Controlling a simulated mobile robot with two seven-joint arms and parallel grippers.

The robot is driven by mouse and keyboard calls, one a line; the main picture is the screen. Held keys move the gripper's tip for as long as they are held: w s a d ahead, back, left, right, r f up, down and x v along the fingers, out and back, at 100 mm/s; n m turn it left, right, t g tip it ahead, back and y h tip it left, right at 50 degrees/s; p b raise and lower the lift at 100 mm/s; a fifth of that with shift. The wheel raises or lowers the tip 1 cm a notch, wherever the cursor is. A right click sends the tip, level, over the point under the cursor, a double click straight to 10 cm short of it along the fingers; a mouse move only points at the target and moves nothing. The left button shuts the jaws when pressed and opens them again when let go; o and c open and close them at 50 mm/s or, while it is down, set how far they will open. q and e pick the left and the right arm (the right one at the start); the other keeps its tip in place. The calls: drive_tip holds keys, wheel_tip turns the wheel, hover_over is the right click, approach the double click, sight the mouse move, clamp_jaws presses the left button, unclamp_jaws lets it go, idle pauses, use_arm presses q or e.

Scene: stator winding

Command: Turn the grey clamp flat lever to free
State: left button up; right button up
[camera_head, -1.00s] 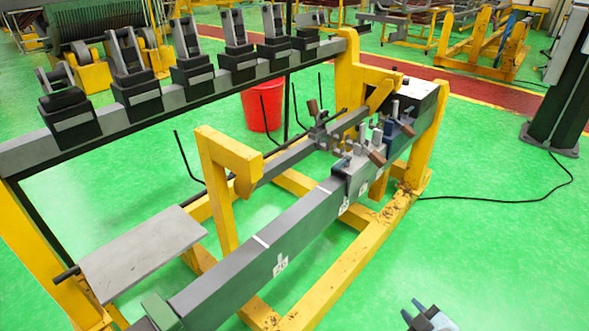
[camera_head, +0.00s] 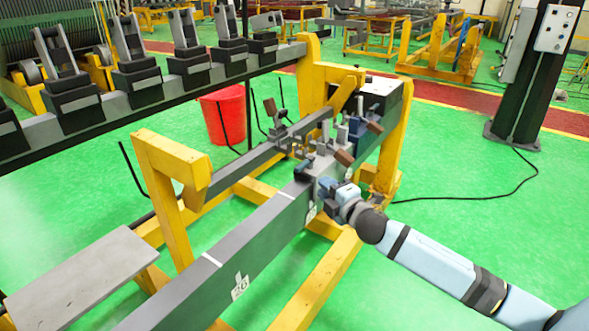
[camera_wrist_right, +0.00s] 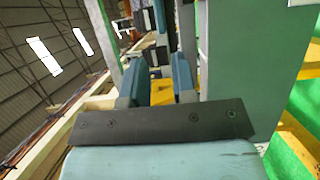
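The grey clamp (camera_head: 322,166) stands on the dark beam, with a brown-tipped lever (camera_head: 343,157) at its near right side. I cannot clearly tell which small part is its flat lever. My right gripper (camera_head: 328,187) is at the clamp's near side, close to the beam face; whether it touches is unclear. In the right wrist view its two blue fingers (camera_wrist_right: 160,80) stand apart with a gap between them. Dark and pale clamp parts (camera_wrist_right: 155,52) show beyond the fingertips. My left gripper is not in view.
A blue clamp (camera_head: 356,128) with another brown handle (camera_head: 375,127) sits just behind. A parallel bar with a clamp and brown handle (camera_head: 270,107) lies to the left. Yellow frame posts (camera_head: 392,150) and a red bin (camera_head: 225,115) are near.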

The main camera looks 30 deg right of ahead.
sight(302, 169)
drive_tip(key=w, duration=1.2)
drive_tip(key=shift+b, duration=0.3)
clamp_jaws()
